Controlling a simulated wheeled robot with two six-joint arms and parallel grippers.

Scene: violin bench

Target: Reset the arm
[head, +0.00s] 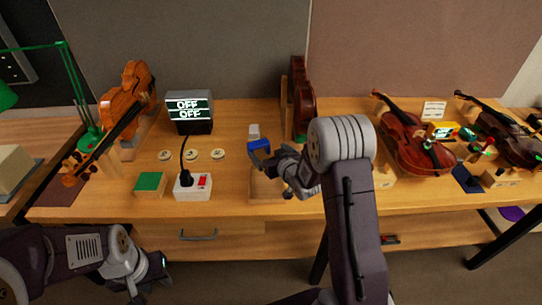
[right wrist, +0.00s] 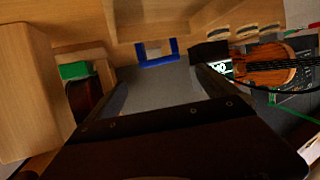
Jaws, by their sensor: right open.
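My right arm reaches up from the bottom over the bench (head: 330,195). My right gripper (head: 268,165) is over the bench's middle, beside a small blue piece (head: 258,145). In the right wrist view, the jaws (right wrist: 160,92) are apart with nothing seen between them, and the blue piece (right wrist: 157,61) shows beyond the fingertips. My left arm is low at the bottom left, in front of the bench. My left gripper (head: 150,278) is small and dark there, and its jaw opening cannot be made out.
A power strip (head: 193,186) with a black plug, a green pad (head: 150,184) and a display (head: 190,111) reading OFF stand left of my right gripper. Violins lie at left (head: 127,100) and right (head: 415,140); another stands upright (head: 300,100) behind. Free floor lies in front.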

